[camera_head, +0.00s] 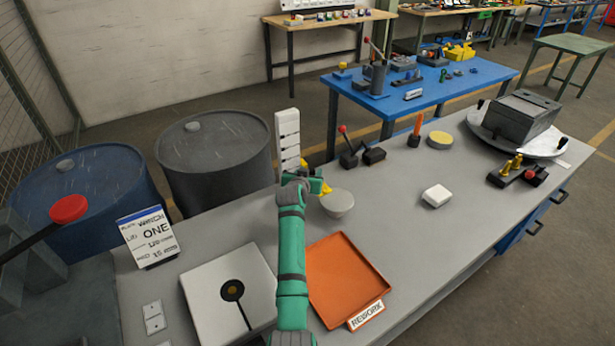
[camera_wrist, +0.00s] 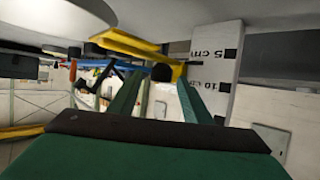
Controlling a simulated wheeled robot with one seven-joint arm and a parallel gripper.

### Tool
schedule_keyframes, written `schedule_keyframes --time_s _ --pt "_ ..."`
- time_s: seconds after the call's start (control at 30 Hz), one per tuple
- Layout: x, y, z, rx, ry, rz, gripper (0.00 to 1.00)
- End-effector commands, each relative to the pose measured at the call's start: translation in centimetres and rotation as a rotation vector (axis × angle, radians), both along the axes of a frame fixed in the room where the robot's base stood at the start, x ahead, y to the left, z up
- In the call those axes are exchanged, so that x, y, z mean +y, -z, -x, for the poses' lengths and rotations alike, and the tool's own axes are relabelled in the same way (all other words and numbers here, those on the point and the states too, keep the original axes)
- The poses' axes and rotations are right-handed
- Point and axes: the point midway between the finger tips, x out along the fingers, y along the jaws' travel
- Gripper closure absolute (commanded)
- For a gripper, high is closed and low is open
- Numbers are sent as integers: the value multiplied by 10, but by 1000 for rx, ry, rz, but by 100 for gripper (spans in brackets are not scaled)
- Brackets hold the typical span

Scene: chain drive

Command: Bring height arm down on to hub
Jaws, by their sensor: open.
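A white height post (camera_head: 288,140) stands upright behind the bench's middle. It also shows in the wrist view (camera_wrist: 212,65), with black 5 cm and 10 cm marks. The yellow height arm (camera_head: 318,187) reaches out beside the post; in the wrist view it is a yellow bar (camera_wrist: 130,44) with a black knob. A grey, bowl-like piece (camera_head: 338,204), which looks like the hub, sits just right of my gripper (camera_head: 306,183). In the wrist view my open fingers (camera_wrist: 160,95) reach toward the bar, one on each side of the knob. I cannot tell whether they touch it.
An orange tray (camera_head: 321,262) marked REWORK and a white square plate (camera_head: 205,288) lie nearest, on either side of my arm. A white block (camera_head: 436,195) and a black stand with a red knob (camera_head: 347,150) lie to the right. The grey bench has clear room around the block.

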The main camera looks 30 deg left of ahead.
Motion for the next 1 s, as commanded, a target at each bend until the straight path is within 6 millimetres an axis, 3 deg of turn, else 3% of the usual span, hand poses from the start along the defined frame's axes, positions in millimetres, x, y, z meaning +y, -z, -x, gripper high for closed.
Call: schedule_keyframes --time_s 0.6,1.0 --pt "-25 -32 76 -2 -1 -2 56" --pt "-30 -40 92 0 0 0 56"
